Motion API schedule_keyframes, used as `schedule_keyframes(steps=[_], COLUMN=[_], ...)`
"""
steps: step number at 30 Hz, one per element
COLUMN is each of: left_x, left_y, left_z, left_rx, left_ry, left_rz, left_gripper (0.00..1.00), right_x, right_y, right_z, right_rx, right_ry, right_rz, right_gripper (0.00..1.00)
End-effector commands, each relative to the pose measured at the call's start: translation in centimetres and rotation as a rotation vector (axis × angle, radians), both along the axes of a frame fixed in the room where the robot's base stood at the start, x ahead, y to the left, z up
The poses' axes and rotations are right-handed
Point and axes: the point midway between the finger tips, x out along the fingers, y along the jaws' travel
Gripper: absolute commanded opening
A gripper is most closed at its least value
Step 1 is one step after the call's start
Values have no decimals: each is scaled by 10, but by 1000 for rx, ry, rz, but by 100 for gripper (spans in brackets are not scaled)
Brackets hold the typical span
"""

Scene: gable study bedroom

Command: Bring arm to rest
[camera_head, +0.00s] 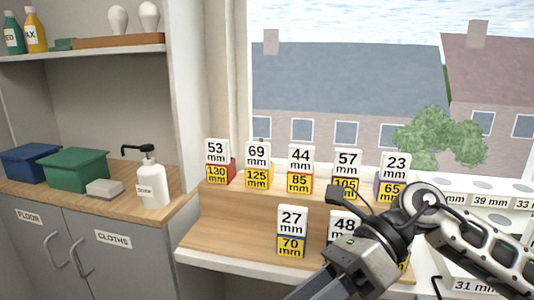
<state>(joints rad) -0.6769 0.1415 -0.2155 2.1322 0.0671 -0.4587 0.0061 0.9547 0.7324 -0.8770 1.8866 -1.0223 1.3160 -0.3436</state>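My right arm (480,245) comes in from the right. Its gripper (318,287) points down and to the left, in front of the wooden stepped stand (230,237). The fingers run to the bottom edge of the picture, so I cannot tell whether they are open or shut, or whether they hold anything. The gripper and wrist cover part of the stand's lower step and the 48 mm card (342,226). My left gripper is not in view.
Several number cards stand on the stand, among them the 44 mm card (300,160) and 27 mm card (291,221). A white labelled rack (475,285) is at right. A soap bottle (151,186), sponge (104,189) and green box (77,171) stand on the left counter.

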Motion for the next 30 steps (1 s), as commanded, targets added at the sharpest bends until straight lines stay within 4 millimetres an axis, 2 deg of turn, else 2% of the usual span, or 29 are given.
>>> schedule_keyframes(steps=[1, 3, 5, 8, 11, 14, 17, 18, 21, 23, 24, 27, 30], left_x=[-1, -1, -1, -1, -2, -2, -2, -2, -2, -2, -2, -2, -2], left_y=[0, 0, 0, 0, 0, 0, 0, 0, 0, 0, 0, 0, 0], left_z=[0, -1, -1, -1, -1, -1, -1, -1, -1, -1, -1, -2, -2], left_rx=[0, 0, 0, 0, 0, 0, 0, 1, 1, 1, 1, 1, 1], left_ry=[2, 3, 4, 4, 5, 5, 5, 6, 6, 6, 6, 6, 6], left_rz=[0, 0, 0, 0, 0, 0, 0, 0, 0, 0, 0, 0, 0], left_gripper=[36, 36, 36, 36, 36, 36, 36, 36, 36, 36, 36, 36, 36], right_x=[-11, -15, -11, 8, 35, 58, 63, 58, 33, 14, 1, -29, -47], right_y=[23, 43, 53, 52, 35, 6, -26, -38, -61, -71, -76, -85, -89], right_z=[3, 17, 27, 35, 19, -24, -91, -118, -183, -214, -232, -264, -280], right_rx=[146, 334, 485, 709, 894, 1042, 1147, 1174, 1210, 1215, -1167, -1032, -959], right_ry=[136, 325, 500, 815, 1153, 1503, 1855, 1985, 2261, 2395, -2377, -2245, -2170], right_rz=[-40, -126, -215, -393, -605, -846, -1112, -1212, -1446, -1566, 1571, 1520, 1489], right_gripper=[42, 42, 42, 42, 42, 42, 42, 42, 42, 42, 42, 42, 42])
